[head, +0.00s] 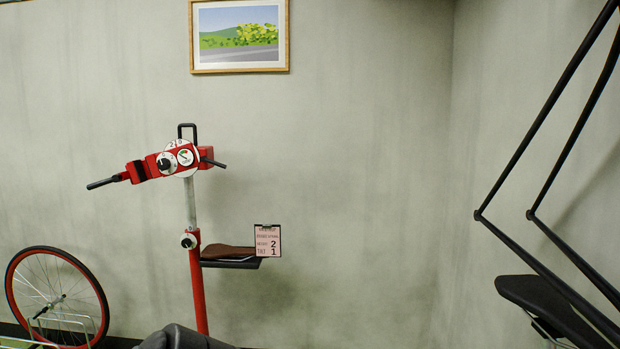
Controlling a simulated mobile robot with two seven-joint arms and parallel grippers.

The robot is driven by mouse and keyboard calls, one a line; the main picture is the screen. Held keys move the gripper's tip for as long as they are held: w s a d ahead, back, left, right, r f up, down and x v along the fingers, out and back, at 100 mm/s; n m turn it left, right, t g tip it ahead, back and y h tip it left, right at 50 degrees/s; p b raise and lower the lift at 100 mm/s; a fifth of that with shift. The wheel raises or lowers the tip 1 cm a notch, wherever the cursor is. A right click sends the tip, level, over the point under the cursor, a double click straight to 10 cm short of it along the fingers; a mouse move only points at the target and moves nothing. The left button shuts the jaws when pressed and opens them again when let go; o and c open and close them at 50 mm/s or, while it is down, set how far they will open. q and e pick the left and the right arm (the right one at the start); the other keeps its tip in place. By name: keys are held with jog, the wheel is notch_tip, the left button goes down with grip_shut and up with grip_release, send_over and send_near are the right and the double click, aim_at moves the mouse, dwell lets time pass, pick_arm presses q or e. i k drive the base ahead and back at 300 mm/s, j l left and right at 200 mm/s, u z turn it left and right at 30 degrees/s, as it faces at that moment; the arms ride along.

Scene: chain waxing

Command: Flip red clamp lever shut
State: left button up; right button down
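A red repair stand (197,290) stands near the wall, left of centre in the head view. At its top is a red clamp head (143,169) with round white dials. A black lever (103,183) sticks out from the clamp's left end, angled down to the left. A shorter black lever (213,163) sticks out on the right side. I cannot tell from here which one is the clamp lever, or whether the clamp jaws are open. Neither of my grippers is in view, and nothing is touching the stand.
A small dark tray (232,264) with a brown item and an upright note card (267,241) juts right from the stand. A red-rimmed wheel (57,295) stands lower left. Black tubes (545,118) and a dark saddle (548,307) occupy the right. A dark shape (183,338) is at bottom centre.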

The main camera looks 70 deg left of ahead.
aim_at(118, 177)
jog(key=u, duration=3.45)
jog(key=i+j+z, duration=0.1)
jog(key=i+j, duration=2.1)
